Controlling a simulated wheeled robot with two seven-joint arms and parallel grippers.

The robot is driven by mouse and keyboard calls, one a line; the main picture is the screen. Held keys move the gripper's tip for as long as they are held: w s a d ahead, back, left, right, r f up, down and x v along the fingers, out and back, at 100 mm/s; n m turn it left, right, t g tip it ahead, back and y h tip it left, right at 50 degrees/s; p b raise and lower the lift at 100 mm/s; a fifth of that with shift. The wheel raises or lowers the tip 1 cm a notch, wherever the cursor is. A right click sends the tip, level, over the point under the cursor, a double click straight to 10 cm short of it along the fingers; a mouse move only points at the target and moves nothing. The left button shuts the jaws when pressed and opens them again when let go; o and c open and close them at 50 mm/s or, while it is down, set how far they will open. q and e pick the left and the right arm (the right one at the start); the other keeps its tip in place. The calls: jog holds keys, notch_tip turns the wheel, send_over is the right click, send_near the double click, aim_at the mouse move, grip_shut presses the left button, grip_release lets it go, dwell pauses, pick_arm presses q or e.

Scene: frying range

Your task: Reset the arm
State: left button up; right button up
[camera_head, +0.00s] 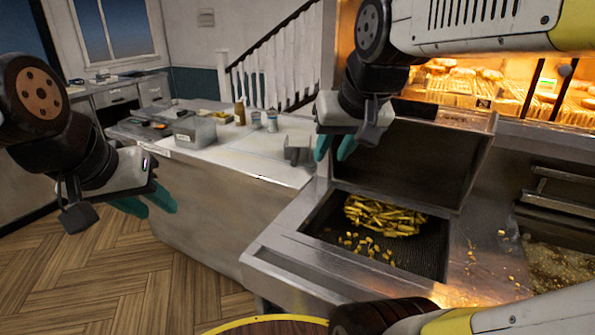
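My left gripper (146,203), with teal fingertips, hangs at the left over the wooden floor, in front of the long counter. Its two fingers stand apart with nothing between them. My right gripper (335,148), also teal-tipped, is above the left edge of the fry station (290,255), near the raised dark panel behind the fries. Its fingers are apart and empty. A heap of fries (385,215) lies in the dark tray (425,258) of the station, with several loose pieces in front of it. Neither gripper touches the fries.
A steel counter (215,190) holds a grey container (195,132), a bottle (240,112) and cups. A lit warming shelf (500,95) with food is at the upper right. A fryer (560,265) is at the lower right. The floor (110,275) at the left is clear.

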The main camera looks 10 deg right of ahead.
jog(key=s+a+f+y, duration=0.1)
jog(key=s+a+f, duration=0.2)
jog(key=s+f, duration=0.1)
jog(key=shift+s+f+n, duration=0.3)
jog(key=shift+n, duration=0.1)
dwell(0.7)
